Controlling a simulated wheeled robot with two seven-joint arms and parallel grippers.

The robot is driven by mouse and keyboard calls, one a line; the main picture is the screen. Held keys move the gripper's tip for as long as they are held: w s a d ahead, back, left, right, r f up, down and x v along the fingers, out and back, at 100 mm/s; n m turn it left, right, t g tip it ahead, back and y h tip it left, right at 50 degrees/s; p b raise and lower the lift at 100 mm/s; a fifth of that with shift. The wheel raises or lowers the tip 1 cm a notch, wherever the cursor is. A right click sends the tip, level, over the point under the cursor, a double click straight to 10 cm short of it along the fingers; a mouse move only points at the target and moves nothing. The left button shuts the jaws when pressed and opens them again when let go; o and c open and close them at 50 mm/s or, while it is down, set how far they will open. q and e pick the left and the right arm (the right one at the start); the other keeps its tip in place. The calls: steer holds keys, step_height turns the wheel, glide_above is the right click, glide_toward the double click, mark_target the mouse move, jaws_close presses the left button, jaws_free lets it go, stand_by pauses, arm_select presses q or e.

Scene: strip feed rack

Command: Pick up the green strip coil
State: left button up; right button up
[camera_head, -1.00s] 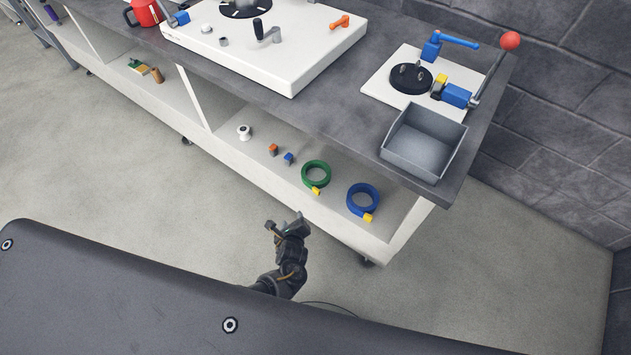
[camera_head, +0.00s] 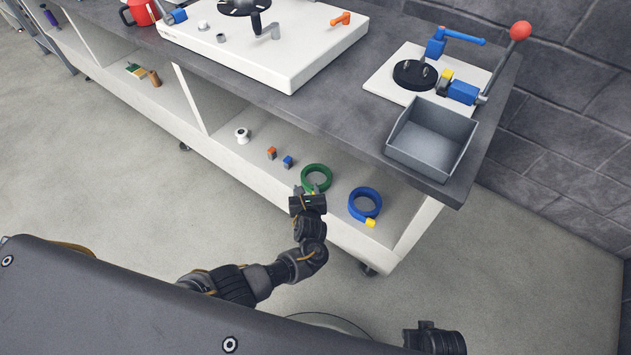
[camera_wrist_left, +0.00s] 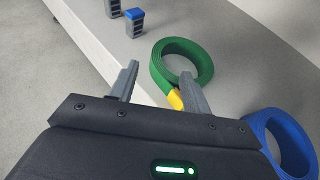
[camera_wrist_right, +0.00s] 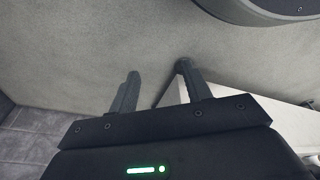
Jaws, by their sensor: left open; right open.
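The green strip coil (camera_head: 317,173) lies flat on the lower shelf, at its front edge, left of the blue coil. It also shows in the left wrist view (camera_wrist_left: 198,54), with a yellow end piece (camera_wrist_left: 175,99) toward my gripper. My left gripper (camera_head: 309,191) is at the coil's near side. In the left wrist view its jaws (camera_wrist_left: 158,82) are open, with the right finger close beside the yellow end. I cannot tell whether it touches. My right gripper (camera_wrist_right: 157,84) is open and empty over the floor; in the head view only part of the right arm shows at the bottom.
The blue coil (camera_head: 365,203) lies just right of the green one. A small blue-topped block (camera_head: 288,162), an orange-topped block (camera_head: 271,153) and a white spool (camera_head: 242,135) sit to the left. The worktop (camera_head: 330,112) overhangs the shelf, with a grey bin (camera_head: 432,137) on it.

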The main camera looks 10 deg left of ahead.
mark_target(305, 182)
arm_select(q)
steer(key=shift+w+a+f, duration=0.1)
steer(key=shift+w+f, duration=0.05)
steer(key=shift+w, duration=0.2)
steer(key=b+x, duration=0.3)
steer(key=x, duration=0.2)
steer(key=shift+f, duration=0.1)
steer(key=shift+w, duration=0.15)
steer(key=c, duration=0.9)
jaws_close()
arm_select(e)
step_height(305, 182, up, 7)
steer(key=w, duration=0.1)
steer(key=shift+w, duration=0.1)
